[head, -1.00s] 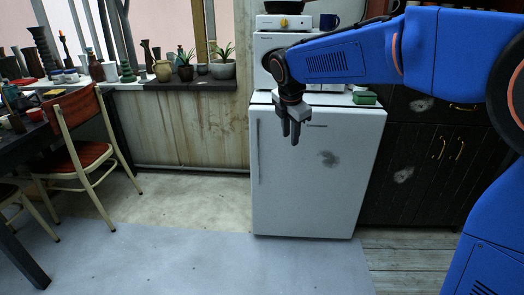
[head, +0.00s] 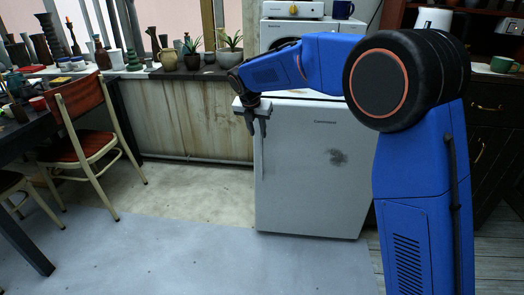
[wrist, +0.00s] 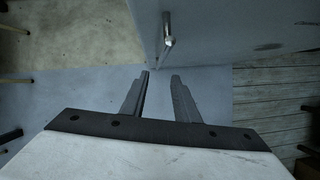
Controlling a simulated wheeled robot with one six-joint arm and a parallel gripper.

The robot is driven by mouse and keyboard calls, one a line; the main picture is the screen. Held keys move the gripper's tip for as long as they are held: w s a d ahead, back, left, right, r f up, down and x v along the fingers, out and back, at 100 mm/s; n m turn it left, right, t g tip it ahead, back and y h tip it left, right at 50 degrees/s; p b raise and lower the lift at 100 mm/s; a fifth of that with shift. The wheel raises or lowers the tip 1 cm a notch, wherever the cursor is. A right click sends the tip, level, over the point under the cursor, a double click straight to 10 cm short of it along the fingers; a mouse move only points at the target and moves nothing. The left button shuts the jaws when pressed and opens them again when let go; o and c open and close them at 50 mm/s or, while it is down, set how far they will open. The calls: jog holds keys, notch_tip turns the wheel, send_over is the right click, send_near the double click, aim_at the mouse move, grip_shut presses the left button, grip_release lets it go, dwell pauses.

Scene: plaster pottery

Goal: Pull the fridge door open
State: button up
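The white fridge (head: 312,185) stands against the wall in the middle of the head view, its door shut. Its vertical handle (head: 262,160) runs down the left side of the door; the upper part is hidden behind my gripper. My gripper (head: 258,133) points down at the top of the handle. In the wrist view the two fingers (wrist: 158,75) are apart with nothing between them. The handle (wrist: 167,30) shows end-on beyond the fingertips, and the fridge door (wrist: 215,40) is behind it. I see no contact between fingers and handle.
A red chair (head: 82,120) and a dark table (head: 30,140) are at left. A window ledge with pots (head: 193,60) runs behind. A white appliance (head: 285,33) sits on the fridge. Dark cabinets (head: 490,140) stand at right. The grey floor (head: 190,250) before the fridge is clear.

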jog(key=x, duration=1.3)
grip_shut()
